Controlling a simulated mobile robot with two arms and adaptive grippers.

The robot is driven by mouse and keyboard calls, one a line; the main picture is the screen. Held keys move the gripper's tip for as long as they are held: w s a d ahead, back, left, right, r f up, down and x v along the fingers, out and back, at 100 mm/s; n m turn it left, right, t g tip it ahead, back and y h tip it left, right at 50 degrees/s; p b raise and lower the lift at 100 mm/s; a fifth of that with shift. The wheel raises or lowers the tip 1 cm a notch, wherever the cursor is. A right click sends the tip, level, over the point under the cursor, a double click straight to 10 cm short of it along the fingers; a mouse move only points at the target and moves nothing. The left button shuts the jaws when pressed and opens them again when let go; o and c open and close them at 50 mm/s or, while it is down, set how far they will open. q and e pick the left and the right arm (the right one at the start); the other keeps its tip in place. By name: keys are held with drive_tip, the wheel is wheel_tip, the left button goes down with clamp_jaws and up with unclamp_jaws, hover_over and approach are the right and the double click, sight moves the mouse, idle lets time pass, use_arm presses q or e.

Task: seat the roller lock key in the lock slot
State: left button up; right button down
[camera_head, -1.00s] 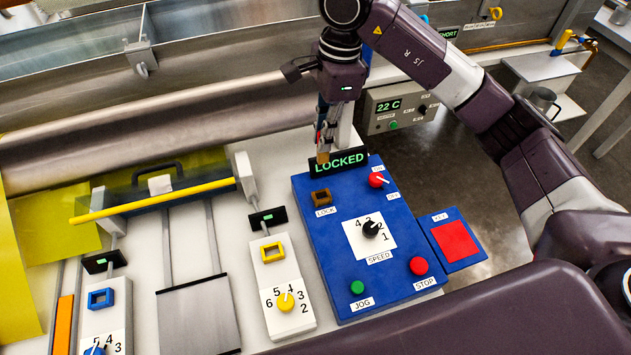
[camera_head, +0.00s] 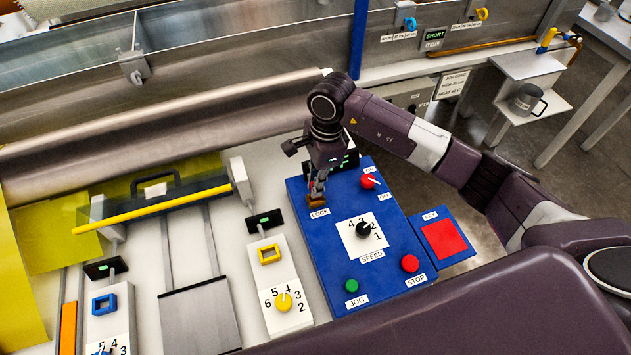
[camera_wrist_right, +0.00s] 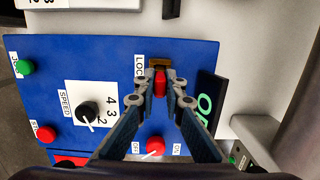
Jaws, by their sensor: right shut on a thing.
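My right gripper (camera_head: 317,192) is right over the lock slot (camera_head: 316,202) on the blue control panel (camera_head: 330,285). In the right wrist view the gripper (camera_wrist_right: 160,98) is shut on a small red piece, the roller lock key (camera_wrist_right: 159,84). The key's far end meets the brown lock slot (camera_wrist_right: 160,62), beside the LOCK label. How deep it sits is hidden by the fingers. The black display (camera_wrist_right: 203,100) beside the slot shows green letters starting with O, and the rest is cut off from view. My left gripper is not in view.
The red selector knob (camera_head: 369,181) is close to the right of my gripper. The black speed knob (camera_head: 364,229), green jog button (camera_head: 351,286) and red stop button (camera_head: 410,263) are nearer. A yellow frame (camera_head: 269,254) stands on a white block to the left.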

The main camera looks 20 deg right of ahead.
drive_tip(key=shift+f, duration=0.15)
drive_tip(key=c, duration=2)
unclamp_jaws()
drive_tip(key=shift+r, duration=0.35)
drive_tip(key=shift+d+r+b, duration=0.25)
drive_tip(key=shift+r+b, duration=0.3)
drive_tip(key=shift+r, duration=1.4)
drive_tip(key=shift+d+r+b, duration=0.2)
drive_tip(key=shift+r+b, duration=0.4)
drive_tip(key=shift+r, duration=1.35)
drive_tip(key=shift+d+r+b, duration=0.25)
drive_tip(key=shift+r+b, duration=0.3)
drive_tip(key=shift+r, duration=1.4)
